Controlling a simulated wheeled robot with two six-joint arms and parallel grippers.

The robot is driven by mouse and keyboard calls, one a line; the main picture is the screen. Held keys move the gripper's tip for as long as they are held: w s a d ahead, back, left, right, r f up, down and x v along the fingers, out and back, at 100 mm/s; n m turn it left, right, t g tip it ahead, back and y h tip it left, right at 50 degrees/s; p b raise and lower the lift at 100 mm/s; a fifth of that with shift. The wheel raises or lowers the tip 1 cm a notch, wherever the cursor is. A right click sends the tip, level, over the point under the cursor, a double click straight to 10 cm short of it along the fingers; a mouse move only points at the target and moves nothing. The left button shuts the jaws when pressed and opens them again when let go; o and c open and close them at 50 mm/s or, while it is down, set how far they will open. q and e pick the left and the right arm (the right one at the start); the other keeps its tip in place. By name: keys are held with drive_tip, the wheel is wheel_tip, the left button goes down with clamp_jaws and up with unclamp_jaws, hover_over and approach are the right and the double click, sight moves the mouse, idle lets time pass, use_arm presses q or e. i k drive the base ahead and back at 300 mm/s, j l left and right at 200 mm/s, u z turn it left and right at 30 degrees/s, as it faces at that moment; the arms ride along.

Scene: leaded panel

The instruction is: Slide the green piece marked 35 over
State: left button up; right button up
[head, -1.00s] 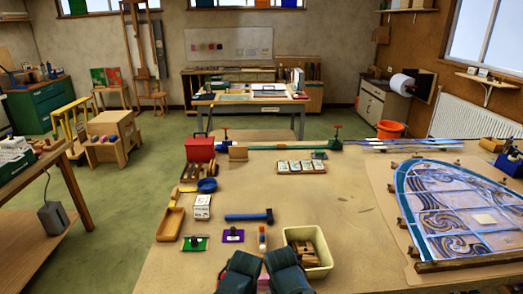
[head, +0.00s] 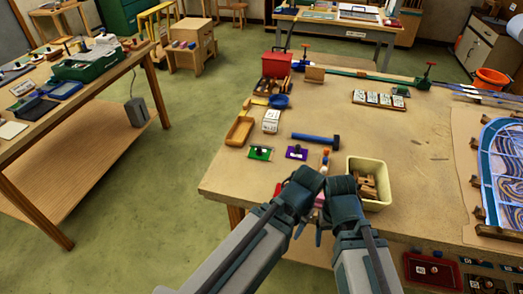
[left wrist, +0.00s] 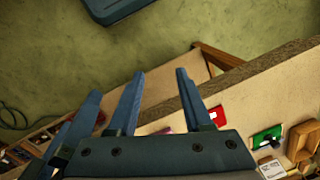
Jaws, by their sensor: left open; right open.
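A small green piece (head: 260,153) with a dark knob and white label lies flat on the workbench near its left front edge. The number on it is too small to read. A green piece also shows in the left wrist view (left wrist: 267,138), at the lower right. My left gripper (head: 297,222) and right gripper (head: 323,226) are side by side at the bench's front edge, right of and nearer than the green piece. Both are open and touch nothing that I can see. The left gripper's spread fingers (left wrist: 160,76) show empty in the left wrist view.
A purple piece (head: 297,152) lies right of the green one, with a blue hammer (head: 315,139) behind. A cream bin (head: 378,201) of wooden blocks stands beside my right gripper. A wooden tray (head: 239,131) and white card stack (head: 271,121) lie behind the green piece.

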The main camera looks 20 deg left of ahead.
sight(258, 153)
drive_tip(key=i+j+u, duration=0.1)
drive_tip(key=i+u, duration=0.55)
drive_tip(key=i, duration=0.25)
